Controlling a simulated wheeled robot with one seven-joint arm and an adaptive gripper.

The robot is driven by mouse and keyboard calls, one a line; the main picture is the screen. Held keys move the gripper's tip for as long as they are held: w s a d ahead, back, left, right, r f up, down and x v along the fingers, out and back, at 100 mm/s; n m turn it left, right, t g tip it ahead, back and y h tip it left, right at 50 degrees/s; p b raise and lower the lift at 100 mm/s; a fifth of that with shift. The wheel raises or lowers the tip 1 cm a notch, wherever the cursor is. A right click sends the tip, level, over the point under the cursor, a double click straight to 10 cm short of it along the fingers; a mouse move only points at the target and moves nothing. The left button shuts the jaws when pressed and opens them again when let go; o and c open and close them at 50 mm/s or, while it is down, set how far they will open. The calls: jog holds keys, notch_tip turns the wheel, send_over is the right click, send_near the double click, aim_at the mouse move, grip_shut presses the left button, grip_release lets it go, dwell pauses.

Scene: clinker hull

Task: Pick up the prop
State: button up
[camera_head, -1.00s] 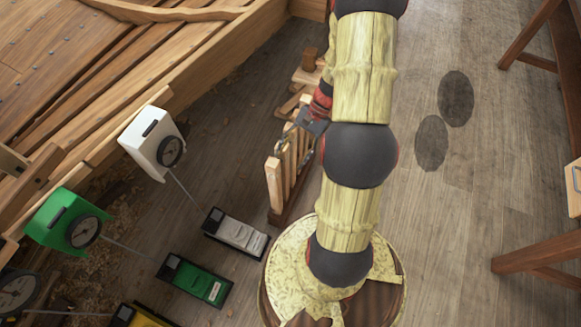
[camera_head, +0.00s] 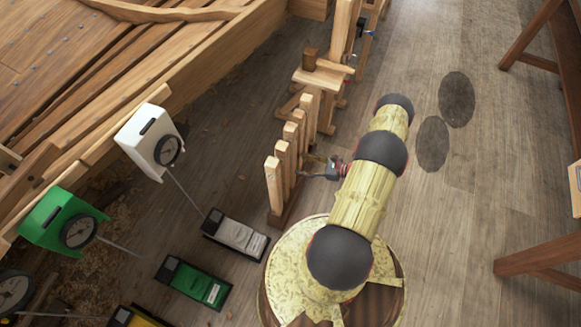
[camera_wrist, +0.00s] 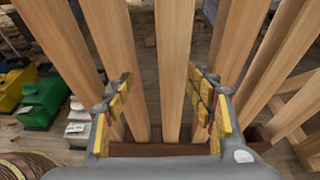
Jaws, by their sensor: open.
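Several upright wooden props stand in a row in a low wooden rack (camera_head: 278,217); which one the task means I cannot tell. One prop (camera_head: 274,186) is at the near end of the row. My gripper (camera_head: 318,164) is just right of the row, at about mid-height. In the wrist view, my gripper (camera_wrist: 160,85) is open, with yellow-padded fingers left and right. A pale prop (camera_wrist: 176,65) stands between the fingers, with nothing visibly gripped. Another prop (camera_wrist: 118,45) is partly covered by the left finger.
A wooden hull (camera_head: 180,60) rises at the left. White (camera_head: 152,142) and green (camera_head: 65,222) dial devices are beside it, with boxes on the floor. A wooden stand (camera_head: 322,78) is behind the rack. Wooden trestles (camera_head: 545,262) are at the right; the floor between is clear.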

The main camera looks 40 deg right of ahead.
aim_at(295, 160)
jog(key=shift+w+d+f, duration=0.2)
jog(key=shift+w+d, duration=0.15)
jog(key=shift+d, duration=0.1)
jog(key=shift+w+f+m+t+h, duration=0.15)
jog(key=shift+w+m+t+h, duration=0.15)
jog(key=shift+w, duration=0.05)
jog(key=b+x, duration=0.1)
jog(key=x, duration=0.1)
jog(key=b+x, duration=0.1)
jog(key=x, duration=0.1)
jog(key=b+x, duration=0.1)
jog(key=x, duration=0.1)
jog(key=shift+d+f, duration=0.15)
jog(key=shift+f, duration=0.2)
jog(key=shift+w, duration=0.4)
jog(key=shift+c, duration=1.1)
jog(key=c, duration=1.1)
grip_shut()
